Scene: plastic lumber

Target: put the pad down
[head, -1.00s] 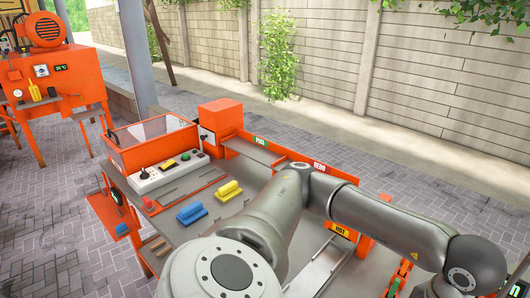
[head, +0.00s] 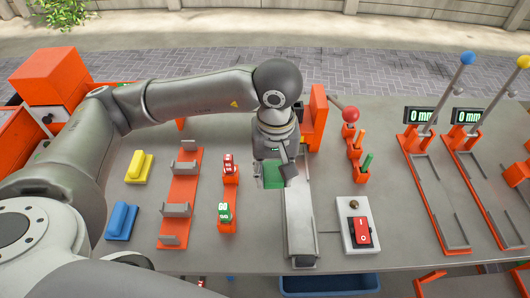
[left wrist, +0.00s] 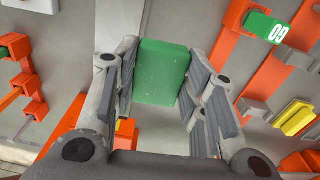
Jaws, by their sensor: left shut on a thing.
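The pad is a green block (head: 272,180) in the head view, partly covered by my left gripper (head: 272,172) above it. In the left wrist view the green pad (left wrist: 163,72) lies between the two fingers of my left gripper (left wrist: 160,85), which is shut on it. The pad is over or at the grey bench, left of the long grey metal channel (head: 299,222); I cannot tell whether it touches the bench. My right gripper is in neither current view.
Yellow (head: 139,167) and blue (head: 122,221) blocks lie farther left. A red switch box (head: 361,232) and a red-knobbed lever (head: 351,115) are on the right. Bare bench lies around the switch box.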

